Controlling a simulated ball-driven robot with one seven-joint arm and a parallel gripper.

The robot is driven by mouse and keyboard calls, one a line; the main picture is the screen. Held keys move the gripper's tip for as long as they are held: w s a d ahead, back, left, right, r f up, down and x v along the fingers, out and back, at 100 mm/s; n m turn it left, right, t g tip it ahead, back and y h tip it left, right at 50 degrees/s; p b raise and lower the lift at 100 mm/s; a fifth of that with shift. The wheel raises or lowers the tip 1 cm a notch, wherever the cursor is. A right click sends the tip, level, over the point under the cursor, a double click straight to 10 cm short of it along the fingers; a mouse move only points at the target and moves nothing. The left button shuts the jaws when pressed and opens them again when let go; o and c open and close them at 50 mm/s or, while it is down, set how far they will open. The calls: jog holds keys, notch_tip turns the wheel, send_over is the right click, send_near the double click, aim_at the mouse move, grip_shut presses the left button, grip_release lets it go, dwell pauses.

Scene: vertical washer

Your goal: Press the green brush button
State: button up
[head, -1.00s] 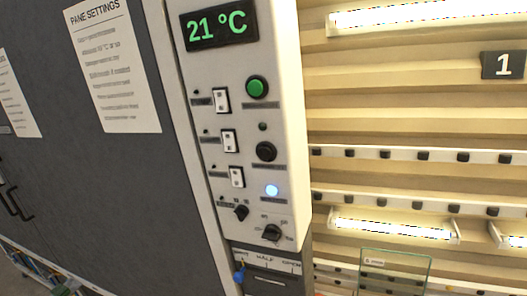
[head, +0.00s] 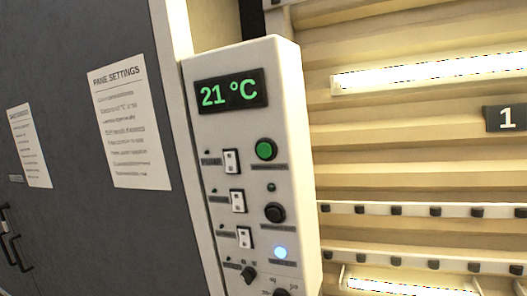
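The green button (head: 266,149) is round with a dark rim. It sits on the upper right of the white control panel (head: 218,135), below the temperature display (head: 231,90), which reads 21 °C. Below the green button are a small dark green lamp (head: 271,187), a black button (head: 275,213) and a lit bluish-white button or lamp (head: 281,252). Whether the green button is the brush button cannot be told, as the small labels are not readable. My gripper is not in view.
Several white rocker switches (head: 232,161) line the panel's left side, with dark knobs (head: 249,274) below. A dark grey door or wall (head: 80,230) with posted sheets (head: 130,125) is at left. At right is a lit bay with nozzle bars (head: 420,211) and a sign "1" (head: 506,118).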

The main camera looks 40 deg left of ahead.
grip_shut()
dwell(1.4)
